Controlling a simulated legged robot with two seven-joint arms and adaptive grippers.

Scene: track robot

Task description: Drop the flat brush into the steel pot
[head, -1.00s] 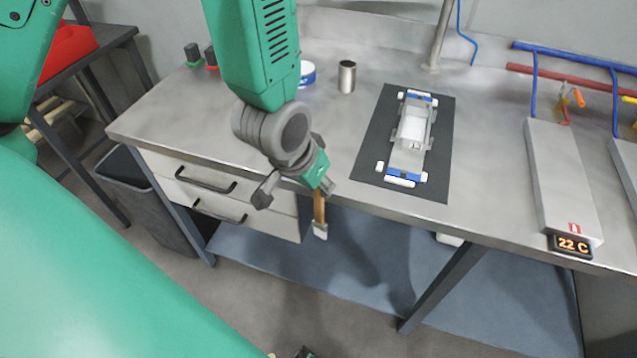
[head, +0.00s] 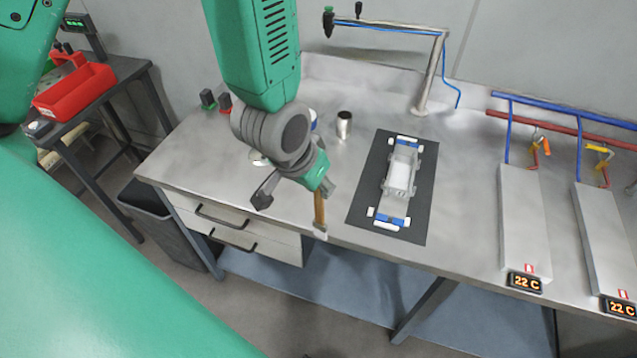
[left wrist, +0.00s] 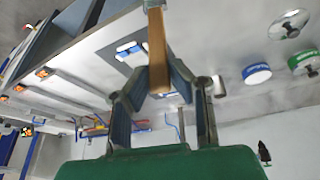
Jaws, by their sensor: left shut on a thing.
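The flat brush (head: 320,209) has a wooden handle and a pale head that hangs downward in the head view. My left gripper (head: 316,186) is shut on its handle, and the brush appears at the bench's front edge. In the left wrist view the handle (left wrist: 157,50) runs between the fingers of the same gripper (left wrist: 160,82). The steel pot (head: 344,124) is a small upright metal cylinder on the bench, behind and slightly right of the gripper. It also shows partly in the left wrist view (left wrist: 219,87). My right gripper is not in view.
A dark mat (head: 359,208) with a white and blue model vehicle (head: 399,180) lies right of the pot. A blue-banded round container (left wrist: 257,74) is close to the pot. A bent post (head: 432,75) stands behind. Grey panels (head: 524,215) lie at the right.

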